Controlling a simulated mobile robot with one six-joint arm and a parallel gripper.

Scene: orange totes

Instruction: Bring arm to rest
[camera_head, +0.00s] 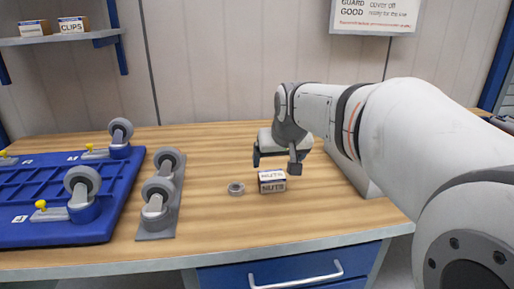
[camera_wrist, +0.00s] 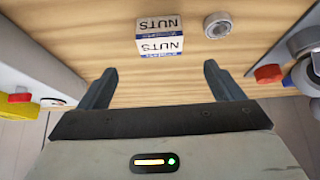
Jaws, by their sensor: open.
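My arm reaches in from the right in the head view. My gripper (camera_head: 275,164) is above the wooden workbench (camera_head: 230,215), near a small box labelled NUTS (camera_head: 272,181). In the wrist view the two fingers of my gripper (camera_wrist: 160,82) are spread apart with nothing between them. The NUTS box also shows in the wrist view (camera_wrist: 160,38), beyond the fingertips and apart from them. It appears to stand on the bench top.
A small grey ring (camera_head: 236,188) lies left of the box. A wall shelf (camera_head: 60,39) holds small boxes. A grey panel (camera_head: 350,172) stands right of my gripper.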

